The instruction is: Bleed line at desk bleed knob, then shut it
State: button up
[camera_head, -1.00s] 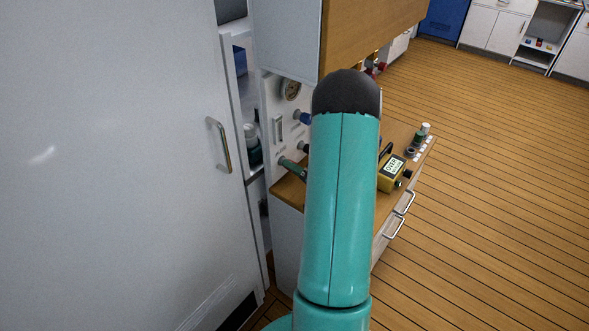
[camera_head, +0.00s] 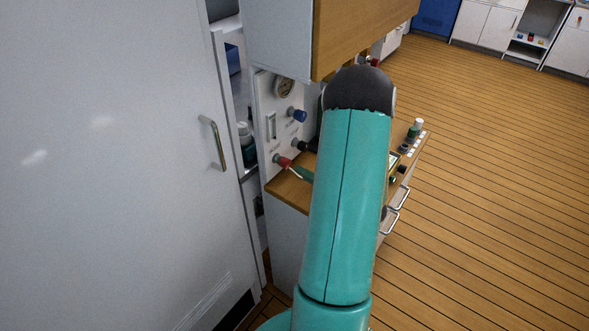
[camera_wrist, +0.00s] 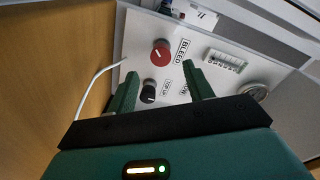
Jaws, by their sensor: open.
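The red bleed knob (camera_wrist: 161,53), with a white mark on its face, sits beside the "BLEED" label on the white panel (camera_wrist: 140,38). It also shows at the panel's lower left in the head view (camera_head: 282,160). My gripper (camera_wrist: 160,84) is open, its two green fingers apart and nothing held. The red knob lies just beyond the fingertips, apart from them. A black knob (camera_wrist: 148,92) shows between the fingers. In the head view one green fingertip shows just right of the red knob; my arm hides the rest of the gripper.
A gauge (camera_head: 285,88) and a blue knob (camera_head: 298,115) are higher on the panel. A white hose (camera_wrist: 104,72) runs left of the red knob. A wooden desk top (camera_head: 290,193) lies below and a cabinet overhangs above. A large white door (camera_head: 110,150) stands left.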

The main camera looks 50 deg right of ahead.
jog(key=s, duration=0.6)
jog(key=shift+s+d+r, duration=0.1)
jog(key=shift+s+d, duration=0.05)
jog(key=shift+s, duration=0.25)
jog(key=shift+r, duration=0.1)
dwell(1.1)
